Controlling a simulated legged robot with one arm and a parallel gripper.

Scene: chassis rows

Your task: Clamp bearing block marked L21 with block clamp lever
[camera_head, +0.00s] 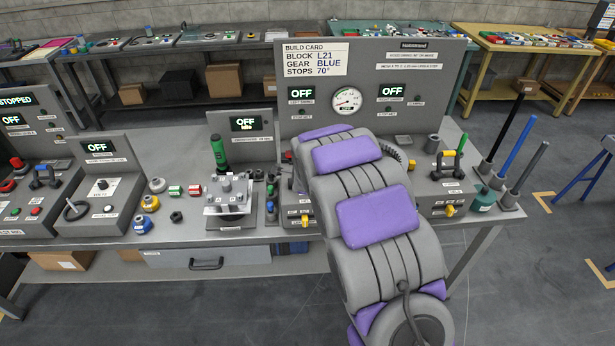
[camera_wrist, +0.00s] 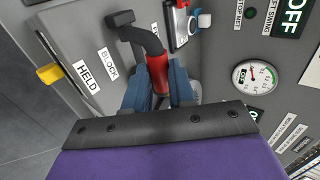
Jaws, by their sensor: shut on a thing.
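In the wrist view my gripper (camera_wrist: 160,88) has its blue fingers closed around a lever with a red grip and a dark bent end (camera_wrist: 143,36). The lever stands beside a "BLOCK HELD" label on the grey fixture, so I take it as the block clamp lever. In the head view my arm covers the gripper and the lever. I cannot make out a bearing block marked L21 in either view. The build card (camera_head: 317,60) reads block L21, gear blue, stops 70°.
A pressure gauge (camera_head: 346,100) and OFF displays (camera_head: 391,91) are on the panel behind my arm. A yellow lever (camera_wrist: 49,73) sticks out near the label. Colored upright rods (camera_head: 516,150) stand at the bench's right end. Another fixture (camera_head: 229,193) stands left of my arm.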

